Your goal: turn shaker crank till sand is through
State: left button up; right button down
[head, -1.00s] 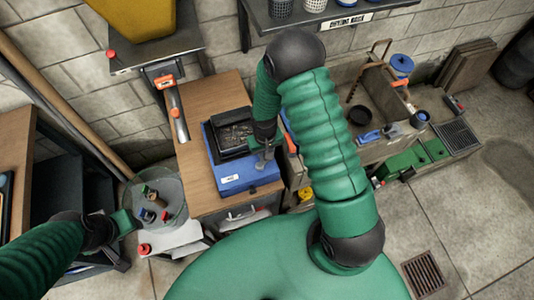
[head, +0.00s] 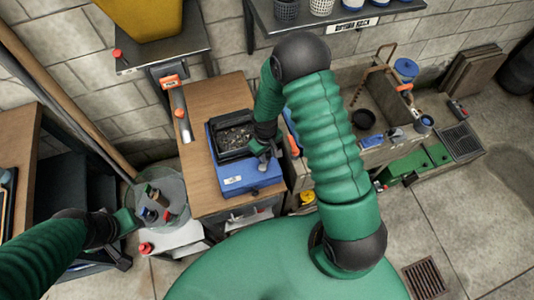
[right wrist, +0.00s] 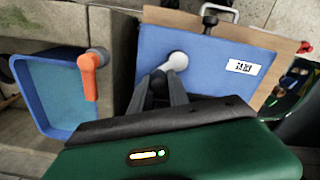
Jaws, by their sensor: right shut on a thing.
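The blue shaker (head: 240,180) stands on the wooden bench top, with a black-framed tray (head: 234,139) of grey, grainy material on it. My right gripper (head: 264,152) is at the shaker's right side, shut on the crank. In the right wrist view, my right gripper's dark fingers (right wrist: 165,90) close at a pale grey crank knob (right wrist: 177,61) against the blue housing (right wrist: 205,75). The crank arm is mostly hidden by the fingers. My left gripper (head: 128,221) is beside the clear bucket at left, away from the shaker; its fingers are not clear.
The clear bucket (head: 173,215) holds several coloured items. A stone sink (head: 345,105) stands right of the bench. Open floor lies at far right.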

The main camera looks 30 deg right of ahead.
jog(key=shift+a+f+n, duration=0.1)
jog(key=shift+a+n, duration=0.2)
jog(key=shift+n, duration=0.8)
dwell(0.9)
jog(key=c, duration=1.5)
grip_release()
jog(key=shift+o, duration=1.2)
jog(key=shift+w, duration=0.1)
jog(key=shift+r, duration=0.2)
jog(key=shift+w+r, duration=0.15)
jog(key=shift+r, duration=0.25)
notch_tip(320, 180, up, 16)
jog(key=shift+a+b, duration=0.15)
jog(key=shift+b, duration=0.15)
jog(key=shift+f, duration=0.15)
